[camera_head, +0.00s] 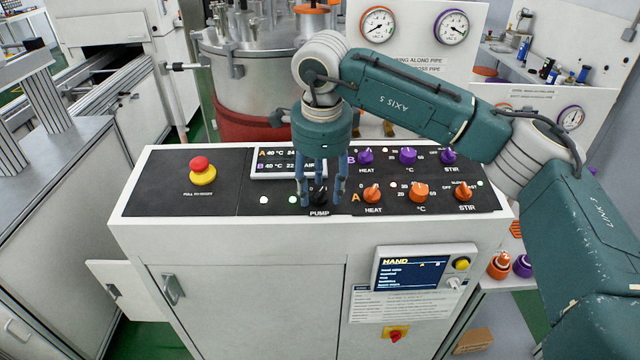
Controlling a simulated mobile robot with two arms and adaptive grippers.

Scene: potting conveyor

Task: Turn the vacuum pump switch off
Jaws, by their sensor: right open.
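The pump switch (319,197) is a small black knob above the white label PUMP on the black control panel (220,200). My right gripper (321,194) points down over it with its blue fingers open. The fingers stand to the left and right of the knob, and the knob shows between them. I cannot tell whether they touch it. The knob's exact pointing direction is too small to tell. Lit white and green lamps (264,200) sit left of the switch. My left gripper is out of view.
A red emergency button (202,170) is at the panel's left. Orange knobs (373,193) and purple knobs (365,156) stand close on the right. A display (285,161) lies behind the gripper. A steel vessel (250,75) stands behind the panel.

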